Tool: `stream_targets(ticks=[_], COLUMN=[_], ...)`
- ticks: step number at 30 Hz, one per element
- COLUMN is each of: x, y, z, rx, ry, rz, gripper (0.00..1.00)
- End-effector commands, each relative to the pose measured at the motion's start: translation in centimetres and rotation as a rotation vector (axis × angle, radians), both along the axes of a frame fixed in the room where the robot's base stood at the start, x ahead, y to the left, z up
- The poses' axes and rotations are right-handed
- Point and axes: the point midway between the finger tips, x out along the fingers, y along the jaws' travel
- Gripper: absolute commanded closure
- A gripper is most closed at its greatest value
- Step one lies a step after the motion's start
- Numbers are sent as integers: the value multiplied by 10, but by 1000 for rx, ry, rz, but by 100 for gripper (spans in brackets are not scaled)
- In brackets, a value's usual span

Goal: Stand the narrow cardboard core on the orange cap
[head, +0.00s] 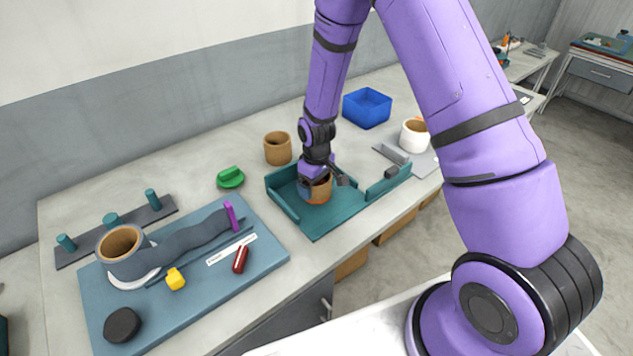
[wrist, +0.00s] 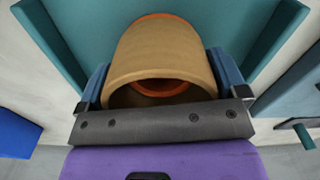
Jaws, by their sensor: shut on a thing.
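A tan cardboard core (head: 322,188) stands upright, or nearly so, inside the teal tray (head: 328,229). My gripper (head: 316,186) is shut on it, with one finger on each side of its wall in the wrist view. The orange cap shows in the wrist view as a rim (wrist: 160,16) past the core's far end and as orange inside the core's opening. The core is lined up with the cap. Whether it rests fully on the cap or sits slightly above it I cannot tell. Another brown core (head: 278,148) stands on the table behind the tray.
A blue mat (head: 185,285) at the left holds a core wrapped in grey film, a yellow block, a red piece and a black disc. A green cap (head: 230,178), a blue bin (head: 367,107) and a white roll (head: 414,135) stand nearby.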

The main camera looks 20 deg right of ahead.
Motion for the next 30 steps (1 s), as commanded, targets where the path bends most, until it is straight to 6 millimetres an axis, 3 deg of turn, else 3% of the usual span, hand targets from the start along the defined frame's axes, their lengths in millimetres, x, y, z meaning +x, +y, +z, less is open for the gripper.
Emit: stream_targets(ticks=[11,30], x=[1,1], y=[0,0], z=[4,48], rx=[0,0], ry=[-2,-2], rz=[0,0], gripper=[0,0])
